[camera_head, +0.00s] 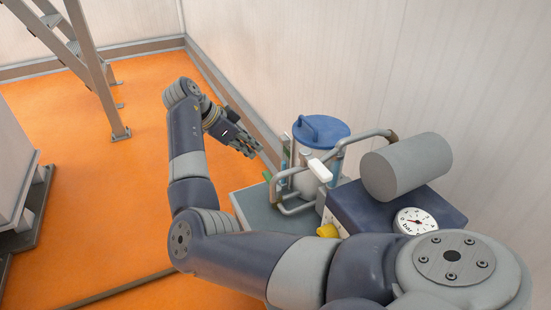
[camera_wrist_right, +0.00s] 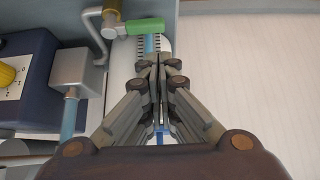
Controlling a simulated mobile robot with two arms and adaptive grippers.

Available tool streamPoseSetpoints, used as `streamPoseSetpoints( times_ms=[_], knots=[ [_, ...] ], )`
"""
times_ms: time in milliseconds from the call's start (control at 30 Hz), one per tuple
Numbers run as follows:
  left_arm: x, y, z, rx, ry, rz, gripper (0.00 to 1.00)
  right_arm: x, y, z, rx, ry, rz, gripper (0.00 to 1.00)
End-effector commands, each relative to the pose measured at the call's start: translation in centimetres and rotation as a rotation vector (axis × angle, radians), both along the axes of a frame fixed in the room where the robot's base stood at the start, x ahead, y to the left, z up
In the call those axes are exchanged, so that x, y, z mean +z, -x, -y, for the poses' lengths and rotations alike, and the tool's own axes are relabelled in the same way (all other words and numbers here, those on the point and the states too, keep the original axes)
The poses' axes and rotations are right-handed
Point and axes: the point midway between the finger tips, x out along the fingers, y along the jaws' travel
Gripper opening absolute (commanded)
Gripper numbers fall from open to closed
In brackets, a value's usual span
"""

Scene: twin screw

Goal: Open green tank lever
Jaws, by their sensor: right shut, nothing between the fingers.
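The green lever (camera_wrist_right: 146,27) shows in the right wrist view, lying sideways on a valve with a brass-coloured stem, just beyond my fingertips and slightly left. In the head view a small green piece (camera_head: 267,176) shows at the left side of the pipework; I cannot tell if it is the same lever. My right gripper (camera_head: 247,146) is left of the blue-lidded tank (camera_head: 321,130). In the right wrist view its fingers (camera_wrist_right: 158,62) are shut and empty, apart from the lever in the picture. They partly hide a scaled blue tube. My left gripper is not in view.
A white handle (camera_head: 320,170) and bent grey pipes stand in front of the tank. A wall runs behind.

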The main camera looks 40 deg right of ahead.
Motion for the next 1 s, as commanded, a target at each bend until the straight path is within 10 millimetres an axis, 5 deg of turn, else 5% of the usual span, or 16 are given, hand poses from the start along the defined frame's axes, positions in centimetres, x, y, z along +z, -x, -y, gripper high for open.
streamPoseSetpoints(
  times_ms=[267, 500, 1000],
  knots=[
    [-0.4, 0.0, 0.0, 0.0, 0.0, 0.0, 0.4, -1.2, 0.3, 0.8, 0.0, 0.0, -0.001, 0.0],
    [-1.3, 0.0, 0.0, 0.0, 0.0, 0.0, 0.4, -4.7, 1.2, 3.5, -0.002, -0.001, -0.002, 0.0],
    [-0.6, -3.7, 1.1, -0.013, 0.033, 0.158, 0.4, -7.9, 1.9, 6.0, 0.001, 0.0, 0.0, 0.0]
  ],
)
